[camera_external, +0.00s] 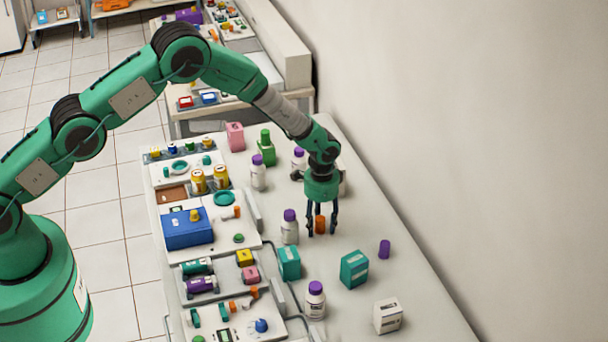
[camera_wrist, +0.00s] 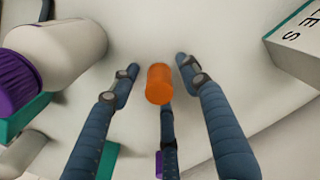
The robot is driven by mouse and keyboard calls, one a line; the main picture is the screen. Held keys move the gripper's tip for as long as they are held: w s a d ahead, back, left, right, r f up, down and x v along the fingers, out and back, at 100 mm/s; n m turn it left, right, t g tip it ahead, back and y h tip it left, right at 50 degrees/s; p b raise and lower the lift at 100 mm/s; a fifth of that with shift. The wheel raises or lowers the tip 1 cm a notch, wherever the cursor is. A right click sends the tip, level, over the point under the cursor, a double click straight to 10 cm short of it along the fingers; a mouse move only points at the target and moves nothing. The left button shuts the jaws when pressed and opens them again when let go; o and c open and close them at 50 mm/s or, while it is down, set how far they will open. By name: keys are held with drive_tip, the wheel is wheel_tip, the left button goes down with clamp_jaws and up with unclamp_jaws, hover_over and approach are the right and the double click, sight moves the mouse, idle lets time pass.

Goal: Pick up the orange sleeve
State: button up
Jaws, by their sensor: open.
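The orange sleeve (camera_external: 320,224) is a small orange cylinder on the white table in the external view. My gripper (camera_external: 321,230) points down at it, with fingers around it. In the wrist view the orange sleeve (camera_wrist: 159,84) shows between the spread fingers of my gripper (camera_wrist: 156,84). Gaps show between the sleeve and the two upper fingers. The third finger lies below the sleeve in the picture, and I cannot tell whether it touches. My gripper is open.
A white bottle with a purple cap (camera_external: 290,228) stands close left of my gripper; it also looms in the wrist view (camera_wrist: 62,50). A teal box (camera_external: 354,269), a teal box (camera_external: 289,262) and a purple cylinder (camera_external: 384,249) stand nearer the front. The wall is to the right.

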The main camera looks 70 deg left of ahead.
sight(321, 218)
drive_tip(key=shift+c, duration=0.5)
drive_tip(key=c, duration=0.7)
drive_tip(key=shift+r, duration=0.1)
drive_tip(key=shift+r, duration=4.95)
